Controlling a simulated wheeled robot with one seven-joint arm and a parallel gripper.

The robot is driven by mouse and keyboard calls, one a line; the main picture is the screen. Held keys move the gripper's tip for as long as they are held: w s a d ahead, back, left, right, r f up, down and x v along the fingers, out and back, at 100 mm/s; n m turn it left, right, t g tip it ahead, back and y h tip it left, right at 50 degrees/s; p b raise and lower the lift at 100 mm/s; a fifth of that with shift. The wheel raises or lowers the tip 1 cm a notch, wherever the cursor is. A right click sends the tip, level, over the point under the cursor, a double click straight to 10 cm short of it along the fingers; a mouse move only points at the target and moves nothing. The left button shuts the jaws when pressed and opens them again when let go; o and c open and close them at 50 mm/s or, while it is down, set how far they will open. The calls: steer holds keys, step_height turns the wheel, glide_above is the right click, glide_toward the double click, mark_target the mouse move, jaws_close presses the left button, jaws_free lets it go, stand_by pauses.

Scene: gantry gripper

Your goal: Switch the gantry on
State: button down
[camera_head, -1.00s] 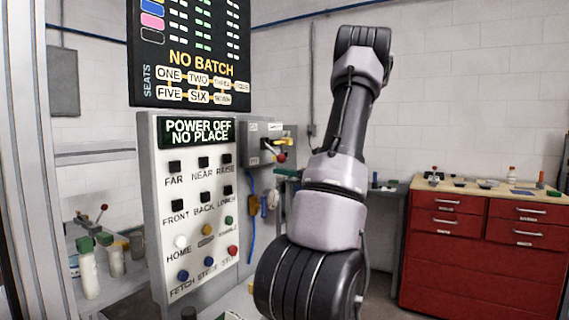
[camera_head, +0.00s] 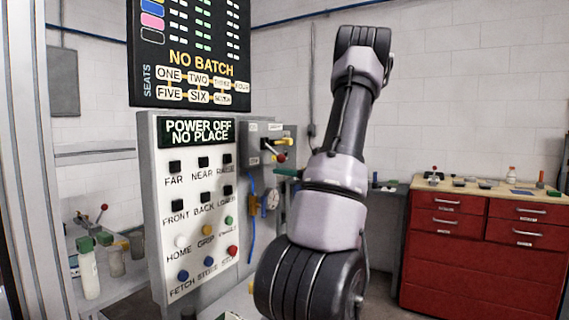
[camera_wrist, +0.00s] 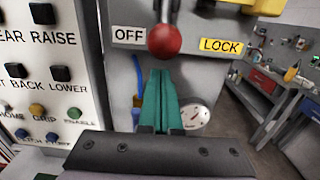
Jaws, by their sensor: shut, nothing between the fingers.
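The control panel (camera_head: 190,230) has a display (camera_head: 197,131) reading "POWER OFF NO PLACE". To its right is a grey switch box (camera_head: 250,145) with a lever ending in a red knob (camera_head: 281,157). In the wrist view the red knob (camera_wrist: 164,40) hangs beside the OFF label (camera_wrist: 129,36), with a yellow LOCK label (camera_wrist: 221,46) to its right. My gripper (camera_wrist: 163,75) has teal fingers, shut together and empty, just below the knob; I cannot tell whether they touch it. In the head view the arm hides most of the gripper.
Panel buttons (camera_wrist: 61,74) lie close left of the fingers. A round gauge (camera_wrist: 196,116) and blue hose sit below the box. A red drawer cabinet (camera_head: 480,245) stands at the right. A dark board (camera_head: 190,55) hangs above the panel.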

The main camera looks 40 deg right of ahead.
steer(key=shift+r, duration=0.1)
steer(key=shift+r, duration=4.15)
steer(key=f+v, duration=0.1)
steer(key=v, duration=0.8)
steer(key=shift+f, duration=0.15)
steer(key=s+a+n+g+y, duration=0.15)
steer(key=a+n+g, duration=0.85)
steer(key=a, duration=1.5)
steer(key=s+a+n+h, duration=0.6)
steer(key=s+a+n, duration=0.5)
steer(key=n, duration=0.6)
steer(key=shift+s+n, duration=0.3)
steer(key=shift+s, duration=0.6)
